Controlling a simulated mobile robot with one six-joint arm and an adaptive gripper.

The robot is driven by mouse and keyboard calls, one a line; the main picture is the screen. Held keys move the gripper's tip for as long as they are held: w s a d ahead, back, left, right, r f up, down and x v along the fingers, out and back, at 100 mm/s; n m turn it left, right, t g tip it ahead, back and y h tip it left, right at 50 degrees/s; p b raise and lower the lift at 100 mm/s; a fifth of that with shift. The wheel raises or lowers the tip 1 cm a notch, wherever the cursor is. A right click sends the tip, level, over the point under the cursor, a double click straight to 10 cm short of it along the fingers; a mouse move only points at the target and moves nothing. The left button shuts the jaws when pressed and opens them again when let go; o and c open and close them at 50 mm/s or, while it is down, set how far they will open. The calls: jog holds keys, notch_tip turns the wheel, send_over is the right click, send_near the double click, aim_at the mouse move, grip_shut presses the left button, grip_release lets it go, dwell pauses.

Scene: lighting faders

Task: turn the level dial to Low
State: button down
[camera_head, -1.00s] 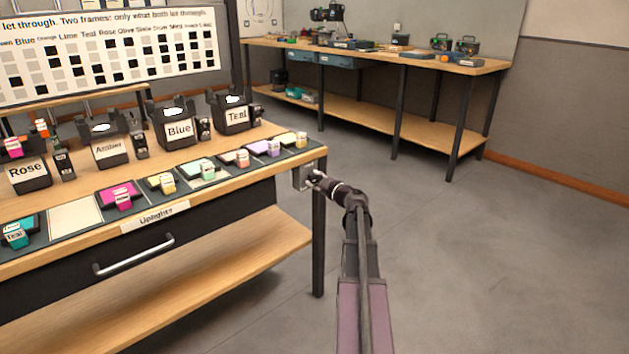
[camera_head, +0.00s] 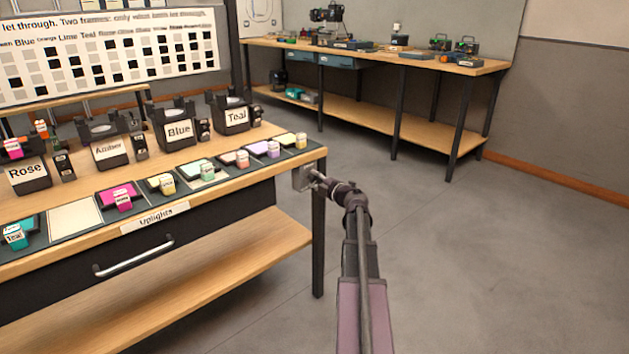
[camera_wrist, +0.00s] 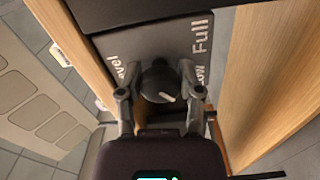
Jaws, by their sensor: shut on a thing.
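The level dial (camera_wrist: 158,80) is a dark round knob with a short white mark, on a grey plate (camera_wrist: 145,42) lettered "Level", "Full" and "Low". The white mark lies toward the lower right of the knob in the wrist view. "Low" (camera_wrist: 202,76) is partly covered by a finger. My gripper (camera_wrist: 155,80) is shut on the dial, one finger on each side. In the head view my gripper (camera_head: 318,180) is at the plate (camera_head: 302,178) on the bench's right end; the dial itself cannot be made out there.
The bench (camera_head: 290,165) holds lamps marked Rose, Amber, Blue and Teal (camera_head: 234,116), with coloured tabs along its front. A drawer handle (camera_head: 133,256) juts out below. Open floor (camera_head: 480,260) lies to the right. A second bench (camera_head: 460,67) stands behind.

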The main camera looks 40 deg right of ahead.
jog(key=shift+w+d, duration=0.1)
jog(key=shift+c, duration=1.3)
grip_release()
jog(key=s, duration=1.2)
